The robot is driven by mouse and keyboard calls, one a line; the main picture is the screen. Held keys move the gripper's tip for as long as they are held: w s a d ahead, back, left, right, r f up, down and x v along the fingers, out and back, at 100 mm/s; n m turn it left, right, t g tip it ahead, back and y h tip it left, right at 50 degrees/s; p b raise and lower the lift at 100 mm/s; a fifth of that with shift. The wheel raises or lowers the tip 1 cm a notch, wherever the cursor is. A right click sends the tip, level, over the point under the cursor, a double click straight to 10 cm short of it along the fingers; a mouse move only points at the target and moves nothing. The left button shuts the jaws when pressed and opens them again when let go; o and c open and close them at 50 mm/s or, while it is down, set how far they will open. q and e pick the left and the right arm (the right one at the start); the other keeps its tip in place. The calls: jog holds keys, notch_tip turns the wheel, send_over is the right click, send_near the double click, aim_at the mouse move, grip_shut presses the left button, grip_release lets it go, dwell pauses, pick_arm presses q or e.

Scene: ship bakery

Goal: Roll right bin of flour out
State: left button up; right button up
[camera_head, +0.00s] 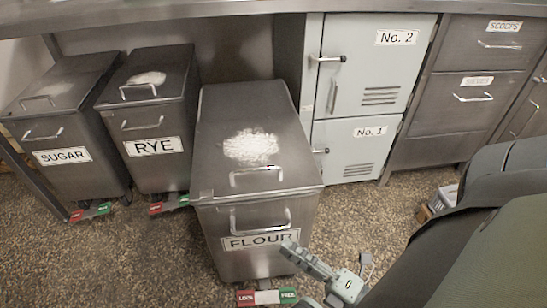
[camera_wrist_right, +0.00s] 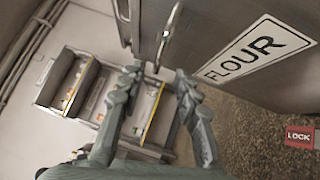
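The flour bin (camera_head: 225,115) is a grey metal bin with white powder on its lid and a FLOUR label (camera_head: 260,241) on its front. It stands forward of its neighbours. Its front pull handle (camera_head: 260,222) sits above the label; a handle also shows in the right wrist view (camera_wrist_right: 168,35). A red LOCK and green FREE pedal (camera_head: 266,297) is at its foot. My right gripper (camera_head: 328,255) is in front of the bin's lower right. In the right wrist view its fingers (camera_wrist_right: 158,72) are spread, with the handle beyond the tips and apparently not gripped. My left gripper is out of view.
The rye bin (camera_head: 150,110) and sugar bin (camera_head: 62,115) stand at the left under the counter (camera_head: 150,10). Pale lockers No. 2 (camera_head: 365,65) and No. 1 (camera_head: 340,155) and drawers (camera_head: 465,60) are at the right. Speckled floor (camera_head: 130,260) is open at front left.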

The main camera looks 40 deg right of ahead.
jog(key=v, duration=0.3)
jog(key=shift+s+d, duration=0.1)
jog(key=shift+s, duration=0.15)
dwell(0.4)
